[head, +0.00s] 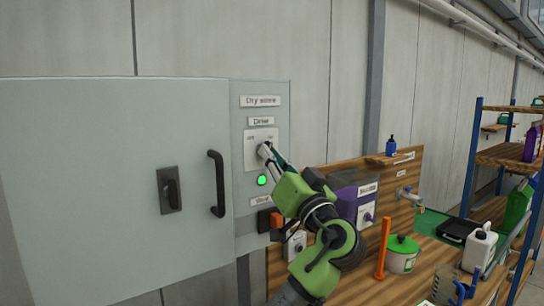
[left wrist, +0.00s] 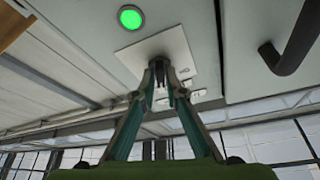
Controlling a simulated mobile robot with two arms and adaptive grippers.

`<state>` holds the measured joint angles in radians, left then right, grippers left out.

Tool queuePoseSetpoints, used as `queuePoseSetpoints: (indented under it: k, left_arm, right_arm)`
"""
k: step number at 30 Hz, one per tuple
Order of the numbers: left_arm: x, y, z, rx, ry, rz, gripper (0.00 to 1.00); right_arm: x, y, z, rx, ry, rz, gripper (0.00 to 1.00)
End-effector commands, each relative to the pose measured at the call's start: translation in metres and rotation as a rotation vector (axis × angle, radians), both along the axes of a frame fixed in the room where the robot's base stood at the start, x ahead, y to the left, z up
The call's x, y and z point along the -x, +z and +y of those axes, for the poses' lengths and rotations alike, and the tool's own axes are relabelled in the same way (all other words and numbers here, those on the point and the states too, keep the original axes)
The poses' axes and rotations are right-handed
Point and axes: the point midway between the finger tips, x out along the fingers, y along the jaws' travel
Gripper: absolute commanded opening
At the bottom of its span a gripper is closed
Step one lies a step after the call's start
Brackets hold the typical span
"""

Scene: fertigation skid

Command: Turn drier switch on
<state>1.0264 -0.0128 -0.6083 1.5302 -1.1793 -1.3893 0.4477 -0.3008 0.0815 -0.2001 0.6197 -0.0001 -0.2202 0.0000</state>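The drier switch is a knob on a pale plate (head: 252,154) on a narrow grey panel, under a label that appears to read "Drier". The plate also shows in the left wrist view (left wrist: 182,46). My left gripper (head: 267,152) is at the knob, coming from the lower right. In the left wrist view my fingertips (left wrist: 160,68) are drawn close together on the knob and hide most of it, so its exact angle is hard to read. A round green lamp (head: 262,180) below the plate is lit, and it glows in the left wrist view (left wrist: 130,17). My right gripper is not in view.
A grey cabinet door (head: 110,185) with a black handle (head: 217,184) is left of the panel. An orange and black control (head: 268,220) sits below the lamp. Right are a purple box (head: 347,206), a green-lidded pot (head: 402,250) and a loaded shelf rack (head: 505,154).

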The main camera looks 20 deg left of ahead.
Motion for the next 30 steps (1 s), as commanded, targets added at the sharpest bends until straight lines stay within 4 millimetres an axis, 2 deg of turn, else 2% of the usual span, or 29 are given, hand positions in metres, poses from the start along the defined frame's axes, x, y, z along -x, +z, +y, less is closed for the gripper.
queuePoseSetpoints:
  k: [11, 17, 24, 30]
  left_arm:
    - [0.001, -0.002, 0.0, -0.028, -0.002, 0.038, 0.0]
    - [0.002, 0.001, 0.0, -0.126, -0.003, 0.166, 0.0]
    - [0.003, 0.004, 0.001, -0.239, -0.002, 0.309, 0.0]
    - [0.003, 0.003, 0.001, -0.276, -0.002, 0.351, 0.0]
  right_arm:
    - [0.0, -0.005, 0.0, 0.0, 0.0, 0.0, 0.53]
    - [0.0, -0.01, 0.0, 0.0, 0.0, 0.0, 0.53]
    - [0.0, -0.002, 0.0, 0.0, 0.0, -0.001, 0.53]
    - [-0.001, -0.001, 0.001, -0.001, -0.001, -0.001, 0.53]
